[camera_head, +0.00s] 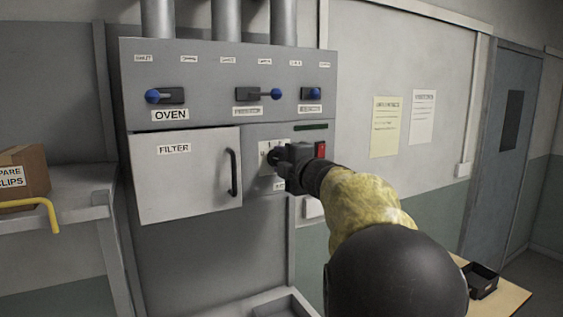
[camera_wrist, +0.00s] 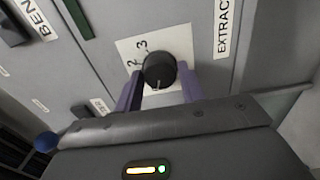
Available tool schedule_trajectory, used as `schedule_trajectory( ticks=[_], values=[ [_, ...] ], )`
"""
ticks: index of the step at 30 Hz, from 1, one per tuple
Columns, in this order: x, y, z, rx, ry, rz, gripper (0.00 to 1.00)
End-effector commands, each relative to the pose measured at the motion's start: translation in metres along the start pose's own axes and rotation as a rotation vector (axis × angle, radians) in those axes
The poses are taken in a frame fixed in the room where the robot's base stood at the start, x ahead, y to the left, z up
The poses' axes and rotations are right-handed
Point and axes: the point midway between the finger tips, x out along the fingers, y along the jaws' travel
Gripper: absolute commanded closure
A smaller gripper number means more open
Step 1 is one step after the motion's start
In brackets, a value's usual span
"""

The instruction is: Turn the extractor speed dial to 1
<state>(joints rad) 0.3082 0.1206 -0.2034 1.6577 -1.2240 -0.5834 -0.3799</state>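The extractor dial (camera_wrist: 159,70) is a round black knob on a pale plate (camera_wrist: 178,40) marked with a 2 and a 3. A light line on the knob points toward the bottom of the wrist view. A label starting "EXTRACT" (camera_wrist: 223,28) is beside the plate. My gripper (camera_wrist: 160,82) has one purple finger against each side of the knob, with no clear gap. In the head view, my gripper (camera_head: 277,158) is at the plate (camera_head: 264,150) and hides the knob. The lower part of the plate is hidden by my gripper.
The grey panel (camera_head: 221,55) carries several blue-tipped levers above, such as the OVEN lever (camera_head: 153,96). A FILTER door (camera_head: 185,180) with a black handle is left of the dial. A red switch (camera_head: 320,150) is just right of my gripper. A shelf with a box (camera_head: 22,172) is at left.

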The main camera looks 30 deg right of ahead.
Motion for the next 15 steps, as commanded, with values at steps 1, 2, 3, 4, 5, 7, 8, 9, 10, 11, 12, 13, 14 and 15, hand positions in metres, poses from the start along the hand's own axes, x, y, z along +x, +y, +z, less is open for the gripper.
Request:
schedule_trajectory(
  ticks=[1,2,3,4,5,7,8,9,10,11,12,13,14,15],
  values=[
    [0.0000,-0.0006,0.0001,0.000,0.000,-0.001,0.83],
    [0.0000,-0.0006,0.0001,0.001,0.000,-0.001,0.83],
    [-0.0001,-0.0006,0.0001,0.002,0.000,-0.001,0.83],
    [0.0000,-0.0006,0.0001,0.004,0.000,-0.002,0.83],
    [-0.0001,-0.0004,0.0002,0.006,0.000,-0.002,0.83],
    [-0.0001,-0.0002,0.0002,0.015,0.000,-0.002,0.83],
    [-0.0001,-0.0001,0.0002,0.021,0.000,-0.002,0.83],
    [-0.0001,0.0001,0.0002,0.030,-0.001,-0.002,0.83],
    [0.0000,0.0003,0.0002,0.038,-0.001,-0.002,0.83],
    [0.0000,0.0005,0.0002,0.048,-0.001,-0.002,0.83],
    [0.0000,0.0006,0.0003,0.063,-0.001,-0.002,0.83],
    [0.0000,0.0007,0.0003,0.076,-0.001,-0.002,0.83],
    [0.0000,0.0007,0.0003,0.089,0.000,-0.003,0.83],
    [0.0000,0.0008,0.0002,0.110,0.000,-0.003,0.83]
  ],
)
